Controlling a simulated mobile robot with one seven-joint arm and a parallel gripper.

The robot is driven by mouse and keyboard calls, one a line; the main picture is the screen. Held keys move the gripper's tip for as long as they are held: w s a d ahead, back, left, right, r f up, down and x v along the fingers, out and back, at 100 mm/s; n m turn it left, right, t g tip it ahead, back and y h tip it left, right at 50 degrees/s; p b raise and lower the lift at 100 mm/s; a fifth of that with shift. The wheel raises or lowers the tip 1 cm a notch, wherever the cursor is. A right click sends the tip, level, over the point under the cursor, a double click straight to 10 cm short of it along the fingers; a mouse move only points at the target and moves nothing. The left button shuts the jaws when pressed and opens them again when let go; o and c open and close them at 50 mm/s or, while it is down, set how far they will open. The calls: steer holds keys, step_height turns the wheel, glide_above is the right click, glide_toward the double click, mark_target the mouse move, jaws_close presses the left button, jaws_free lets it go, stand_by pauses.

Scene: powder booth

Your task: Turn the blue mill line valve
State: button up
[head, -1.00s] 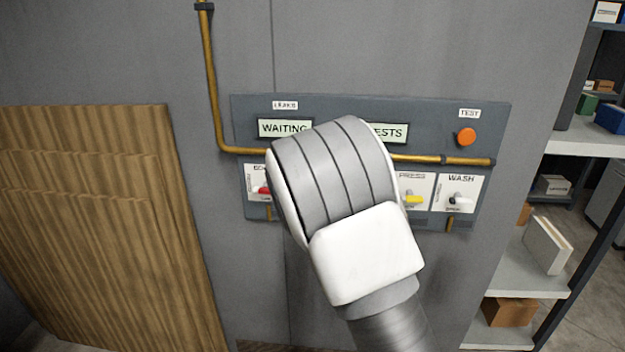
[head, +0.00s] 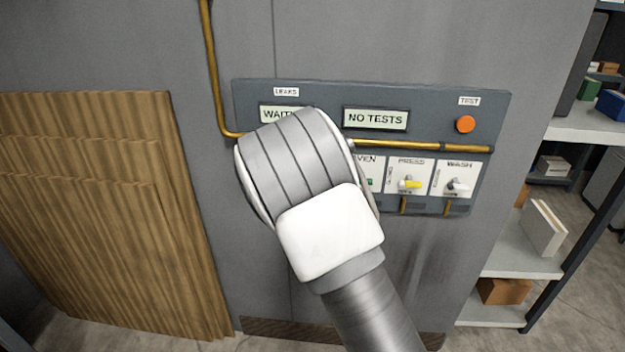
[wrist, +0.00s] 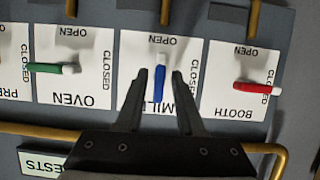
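The blue mill valve handle (wrist: 159,83) is in the middle of the wrist view, on a white plate (wrist: 130,45) marked MILL, OPEN and CLOSED, which appears upside down there. The handle lies upright in that picture, its white end towards the OPEN label. My gripper (wrist: 158,76) is open, one finger on each side of the handle, with a visible gap on both sides. Whether the fingers reach the handle's depth is hard to tell. In the head view my arm hides the mill valve and the gripper.
The green oven handle (wrist: 50,68) and red booth handle (wrist: 257,87) flank the mill plate. The press handle (head: 411,184), wash handle (head: 457,186), orange button (head: 465,124) and brass pipe (head: 420,146) are on the panel. Wooden boards (head: 100,220) lean at left; shelves (head: 510,258) stand at right.

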steer(key=shift+o, duration=0.2)
steer(key=p+v, duration=0.1)
steer(key=v, duration=1.6)
steer(key=shift+s+p, duration=0.2)
steer(key=shift+p, duration=0.2)
steer(key=shift+r, duration=0.1)
steer(key=s+d+r+g+y, duration=0.4)
steer(key=s+d+r+g, duration=0.1)
steer(key=s+d+r, duration=0.5)
steer(key=s+d+g+h, duration=0.1)
steer(key=s+d, duration=0.4)
steer(key=s, duration=0.3)
steer(key=s+d+g+h, duration=0.2)
steer(key=s+d, duration=0.3)
steer(key=s, duration=0.4)
steer(key=shift+s+h, duration=0.15)
steer(key=shift+h, duration=0.15)
